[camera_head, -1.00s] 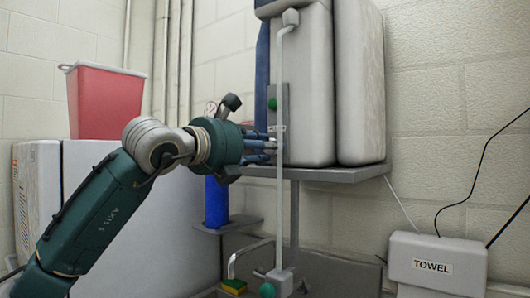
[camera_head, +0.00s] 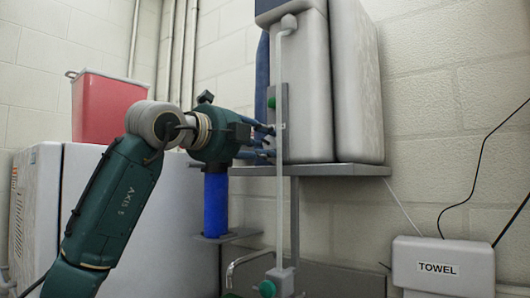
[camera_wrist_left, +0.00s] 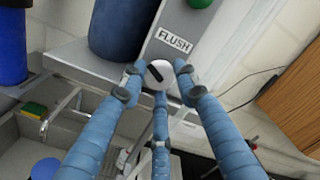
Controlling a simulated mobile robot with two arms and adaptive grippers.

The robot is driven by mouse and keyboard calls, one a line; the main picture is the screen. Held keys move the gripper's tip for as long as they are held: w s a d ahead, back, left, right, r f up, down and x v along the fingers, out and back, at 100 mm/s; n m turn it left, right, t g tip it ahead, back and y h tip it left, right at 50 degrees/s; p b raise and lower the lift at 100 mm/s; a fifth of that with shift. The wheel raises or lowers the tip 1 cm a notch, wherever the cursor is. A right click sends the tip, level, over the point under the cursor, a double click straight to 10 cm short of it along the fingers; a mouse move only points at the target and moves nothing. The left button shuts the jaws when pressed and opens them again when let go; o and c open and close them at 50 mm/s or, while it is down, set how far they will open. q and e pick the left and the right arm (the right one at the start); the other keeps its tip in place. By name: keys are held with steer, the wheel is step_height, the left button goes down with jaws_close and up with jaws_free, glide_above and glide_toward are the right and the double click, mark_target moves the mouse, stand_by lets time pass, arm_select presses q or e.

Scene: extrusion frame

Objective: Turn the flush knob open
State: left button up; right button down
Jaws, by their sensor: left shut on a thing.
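The flush knob (camera_wrist_left: 158,74) is a pale round knob with a dark bar lying slantwise across its face. It sits on a grey plate just below the FLUSH label (camera_wrist_left: 174,41) in the left wrist view. The three blue fingers of my left gripper (camera_wrist_left: 159,82) are closed around the knob, at its left, right and lower sides. In the head view my left gripper (camera_head: 270,141) reaches the plate (camera_head: 283,105) from the left, and its fingers hide the knob. My right gripper is in neither view.
A green knob (camera_head: 271,103) sits higher on the plate. A pale vertical pipe (camera_head: 280,215) runs close by the fingers. Light tanks (camera_head: 305,75) stand on a grey shelf (camera_head: 340,170). A blue cylinder (camera_head: 216,205) stands below my wrist. A towel box (camera_head: 443,272) is at lower right.

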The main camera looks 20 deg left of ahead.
arm_select(q)
steer(key=n, duration=0.1)
steer(key=n+b, duration=0.1)
steer(key=n, duration=0.1)
steer(key=shift+f+n, duration=0.3)
steer(key=shift+n+b, duration=0.8)
steer(key=shift+n, duration=0.6)
steer(key=shift+r, duration=0.1)
steer(key=o, duration=1.2)
steer(key=shift+c, duration=0.2)
steer(key=shift+r, duration=0.1)
steer(key=shift+s+a, duration=0.1)
steer(key=shift+s, duration=0.05)
steer(key=v, duration=1.1)
steer(key=shift+s, duration=0.4)
steer(key=shift+a, duration=0.1)
